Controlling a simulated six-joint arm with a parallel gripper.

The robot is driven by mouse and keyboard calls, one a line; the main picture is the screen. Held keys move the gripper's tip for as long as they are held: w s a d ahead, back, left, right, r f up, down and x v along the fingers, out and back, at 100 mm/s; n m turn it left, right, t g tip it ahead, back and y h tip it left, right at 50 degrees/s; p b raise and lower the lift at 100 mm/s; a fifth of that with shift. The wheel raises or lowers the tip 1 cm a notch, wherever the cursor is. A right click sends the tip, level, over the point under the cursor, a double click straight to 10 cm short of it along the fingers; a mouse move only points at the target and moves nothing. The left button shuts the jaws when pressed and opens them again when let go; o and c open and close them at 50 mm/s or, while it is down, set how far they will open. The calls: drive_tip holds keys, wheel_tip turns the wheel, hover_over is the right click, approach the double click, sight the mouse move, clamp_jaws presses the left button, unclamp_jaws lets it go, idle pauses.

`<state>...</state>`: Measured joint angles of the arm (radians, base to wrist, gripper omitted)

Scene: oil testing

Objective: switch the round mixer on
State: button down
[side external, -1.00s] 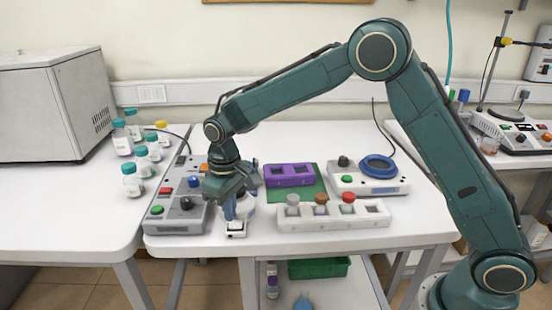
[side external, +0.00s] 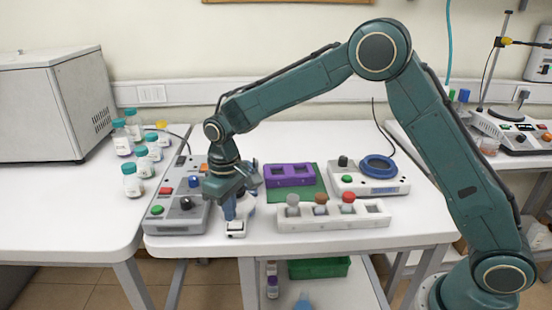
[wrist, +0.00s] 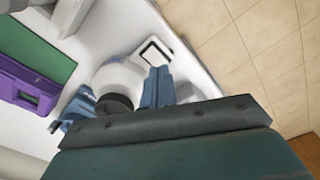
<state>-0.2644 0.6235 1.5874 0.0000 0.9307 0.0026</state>
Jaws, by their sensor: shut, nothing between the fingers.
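A small white round mixer with a dark top (wrist: 113,103) stands at the front edge of the table. It is mostly hidden behind my gripper in the side view. A white tab with a black-rimmed square switch (wrist: 152,52) juts from its front; the switch also shows in the side view (side external: 236,228). My gripper (side external: 231,212) points down just above this tab, with nothing held. In the wrist view its blue fingertips (wrist: 158,75) are together beside the switch. I cannot tell whether they touch it.
A grey control box (side external: 178,205) with coloured knobs stands close on the left. A white rack (side external: 335,217) with several capped vials is on the right. Behind are a purple rack (side external: 289,175) on a green mat and a white device with a blue ring (side external: 378,167). The table edge is close in front.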

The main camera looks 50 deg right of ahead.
sight(235, 225)
drive_tip(key=shift+f, duration=1)
idle(1.1)
drive_tip(key=shift+r, duration=3.55)
drive_tip(key=s+d+r+m+t, duration=0.1)
drive_tip(key=s+d+r, duration=0.3)
drive_tip(key=s+r, duration=0.25)
drive_tip(key=s+d+r+t, duration=0.2)
drive_tip(key=s+d+r, duration=0.2)
drive_tip(key=s+r, duration=0.25)
drive_tip(key=s+d+m+t, duration=0.1)
drive_tip(key=s+d, duration=0.1)
drive_tip(key=s, duration=0.7)
drive_tip(key=s+d+f+m+t, duration=0.1)
drive_tip(key=s+d, duration=0.2)
drive_tip(key=s, duration=0.6)
drive_tip(key=shift+f+t, duration=0.2)
drive_tip(key=shift+t, duration=0.1)
